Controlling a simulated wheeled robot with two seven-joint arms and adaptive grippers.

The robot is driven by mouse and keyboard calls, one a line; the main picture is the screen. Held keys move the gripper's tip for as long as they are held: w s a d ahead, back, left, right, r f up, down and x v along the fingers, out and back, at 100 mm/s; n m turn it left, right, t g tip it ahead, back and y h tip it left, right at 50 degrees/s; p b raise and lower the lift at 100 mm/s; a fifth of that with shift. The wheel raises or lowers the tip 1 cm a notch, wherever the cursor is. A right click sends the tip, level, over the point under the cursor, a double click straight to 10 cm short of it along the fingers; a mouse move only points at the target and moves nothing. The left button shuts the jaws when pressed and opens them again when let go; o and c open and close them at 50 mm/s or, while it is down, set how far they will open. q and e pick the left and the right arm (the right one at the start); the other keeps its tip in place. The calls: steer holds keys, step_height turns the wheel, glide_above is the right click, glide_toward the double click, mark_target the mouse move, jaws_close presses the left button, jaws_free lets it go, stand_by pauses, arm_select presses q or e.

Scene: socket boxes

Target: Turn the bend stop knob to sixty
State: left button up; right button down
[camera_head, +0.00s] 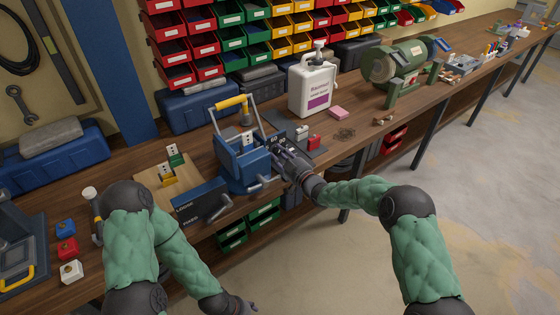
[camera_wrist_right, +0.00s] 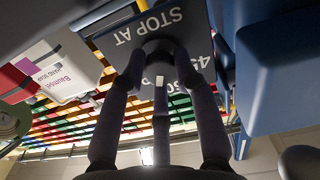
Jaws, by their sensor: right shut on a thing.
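The bend stop knob (camera_wrist_right: 160,48) is a dark round knob with a pale mark, on a grey plate (camera_wrist_right: 190,22) lettered "STOP AT" in the right wrist view. Numbers that look like 45 and 60 are partly hidden at the plate's right. My right gripper (camera_wrist_right: 160,75) is shut on the knob, its dark fingers around it. In the head view this gripper (camera_head: 282,158) is at the right side of the blue bender (camera_head: 240,160) and covers the knob. My left gripper (camera_head: 238,305) hangs low at the bottom edge, away from the bench; its fingers are unclear.
The bender has a yellow-handled lever (camera_head: 232,103) above it. A white jug (camera_head: 312,88) and green grinder (camera_head: 395,70) stand further right. The floor in front is clear.

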steer(key=shift+f+n+b, duration=0.2)
steer(key=shift+n+b, duration=0.8)
steer(key=shift+n, duration=0.15)
steer(key=shift+f+n+b, duration=0.2)
steer(key=shift+n+b, duration=0.8)
steer(key=shift+n, duration=0.15)
steer(key=c, duration=0.9)
jaws_free()
steer(key=shift+r, duration=0.15)
steer(key=shift+c, duration=0.2)
steer(key=shift+r, duration=0.1)
steer(key=shift+d, duration=0.1)
steer(key=shift+s+d, duration=0.15)
steer(key=shift+s, duration=0.05)
steer(key=v, duration=1.1)
steer(key=shift+s, duration=0.25)
